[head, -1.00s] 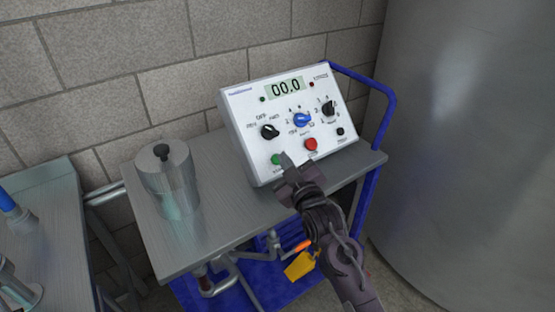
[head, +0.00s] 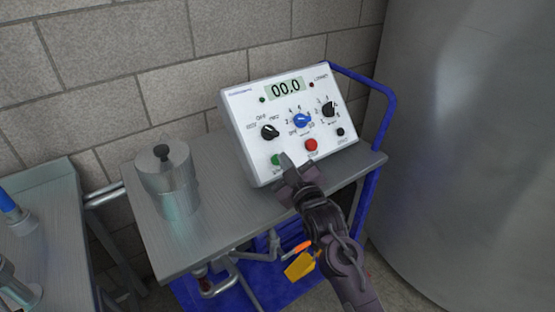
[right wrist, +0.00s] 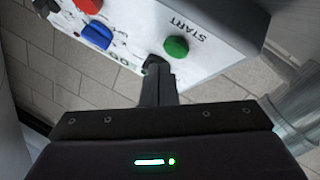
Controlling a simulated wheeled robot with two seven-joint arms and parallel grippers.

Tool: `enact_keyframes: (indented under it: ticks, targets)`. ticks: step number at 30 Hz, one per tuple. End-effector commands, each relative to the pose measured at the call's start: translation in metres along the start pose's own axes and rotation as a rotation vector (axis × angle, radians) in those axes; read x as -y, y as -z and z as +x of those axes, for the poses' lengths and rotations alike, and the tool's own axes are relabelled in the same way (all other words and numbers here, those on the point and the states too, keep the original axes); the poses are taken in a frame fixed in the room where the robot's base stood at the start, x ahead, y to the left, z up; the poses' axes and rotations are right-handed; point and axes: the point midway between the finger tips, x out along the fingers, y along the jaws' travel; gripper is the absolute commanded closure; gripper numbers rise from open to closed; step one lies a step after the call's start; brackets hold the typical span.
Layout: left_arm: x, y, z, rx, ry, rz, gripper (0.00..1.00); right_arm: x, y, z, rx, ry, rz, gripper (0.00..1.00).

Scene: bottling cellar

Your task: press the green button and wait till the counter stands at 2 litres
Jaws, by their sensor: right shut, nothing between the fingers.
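The white control box (head: 240,120) stands on a grey trolley top. Its counter (head: 285,88) reads 00.0. The green button (head: 277,160) is at the lower left of the sloped front, and it shows with the word START in the right wrist view (right wrist: 176,47). My right gripper (head: 286,160) is shut and empty, its tip close beside the green button. I cannot tell whether it touches the panel. The red button (head: 311,144) is to the right of the tip. My left gripper is not in view.
A lidded steel pot (head: 168,182) stands on the trolley top (head: 225,222), left of the box. Black knobs (head: 269,132) and a blue knob (head: 302,120) stick out above the buttons. A large steel tank (head: 460,150) stands at the right, and a block wall is behind.

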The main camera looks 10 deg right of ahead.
Motion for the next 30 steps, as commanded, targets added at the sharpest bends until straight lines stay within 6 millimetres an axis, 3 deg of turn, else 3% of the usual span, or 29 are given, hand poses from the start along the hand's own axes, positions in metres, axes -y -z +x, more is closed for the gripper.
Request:
enact_keyframes:
  ticks: [30]
  targets:
    - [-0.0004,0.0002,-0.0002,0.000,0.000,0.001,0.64,0.0045,-0.0041,0.0059,-0.001,0.000,0.000,1.00]
